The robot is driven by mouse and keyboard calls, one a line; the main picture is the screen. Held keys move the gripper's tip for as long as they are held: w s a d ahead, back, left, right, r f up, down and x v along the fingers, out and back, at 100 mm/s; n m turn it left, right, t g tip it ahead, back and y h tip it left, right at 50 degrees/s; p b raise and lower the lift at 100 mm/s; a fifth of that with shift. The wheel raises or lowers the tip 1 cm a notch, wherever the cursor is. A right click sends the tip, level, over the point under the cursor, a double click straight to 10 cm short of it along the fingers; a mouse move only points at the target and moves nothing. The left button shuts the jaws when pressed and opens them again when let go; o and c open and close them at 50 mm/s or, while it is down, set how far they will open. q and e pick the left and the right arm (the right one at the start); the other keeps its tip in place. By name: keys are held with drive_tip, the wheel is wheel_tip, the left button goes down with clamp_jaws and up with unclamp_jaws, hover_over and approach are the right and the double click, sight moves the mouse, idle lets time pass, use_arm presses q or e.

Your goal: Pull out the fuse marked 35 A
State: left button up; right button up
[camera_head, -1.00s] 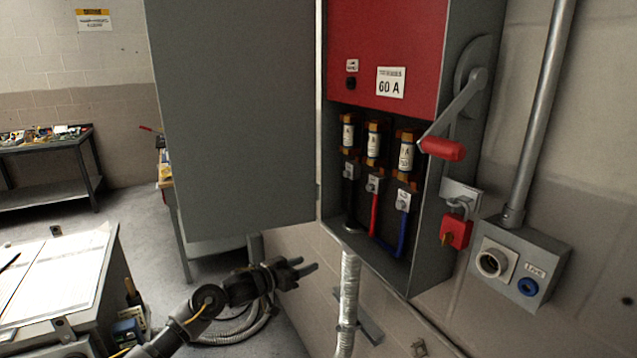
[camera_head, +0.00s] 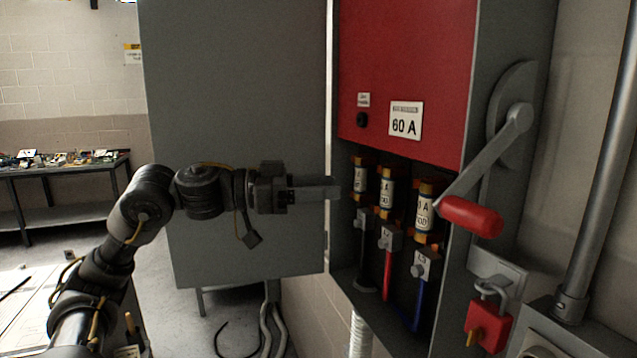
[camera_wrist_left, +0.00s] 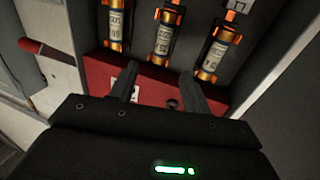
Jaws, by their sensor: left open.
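Three fuses with white labels and orange end caps sit upright side by side in the open grey box: left fuse (camera_head: 360,179), middle fuse (camera_head: 387,188), right fuse (camera_head: 424,210). I cannot tell which is marked 35 A. The left wrist view shows them upside down: right fuse (camera_wrist_left: 117,22), middle fuse (camera_wrist_left: 163,38), left fuse (camera_wrist_left: 214,56). My left gripper (camera_head: 338,188) is open and empty. It points into the box from the left, just short of the left fuse in the head view. In the left wrist view its fingers (camera_wrist_left: 160,80) are apart, with no fuse between them. My right gripper is not in view.
The open grey door (camera_head: 235,110) stands left of the box. A red panel marked 60 A (camera_head: 405,119) is above the fuses. The lever's red handle (camera_head: 470,217) juts out beside the right fuse. A red padlock (camera_head: 488,325) hangs below it.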

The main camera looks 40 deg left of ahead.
sight(388, 192)
use_arm(q)
drive_tip(key=p+x, duration=0.4)
drive_tip(key=x, duration=0.6)
drive_tip(key=shift+w+p, duration=0.2)
drive_tip(key=shift+p, duration=0.1)
drive_tip(key=shift+f, duration=0.15)
clamp_jaws()
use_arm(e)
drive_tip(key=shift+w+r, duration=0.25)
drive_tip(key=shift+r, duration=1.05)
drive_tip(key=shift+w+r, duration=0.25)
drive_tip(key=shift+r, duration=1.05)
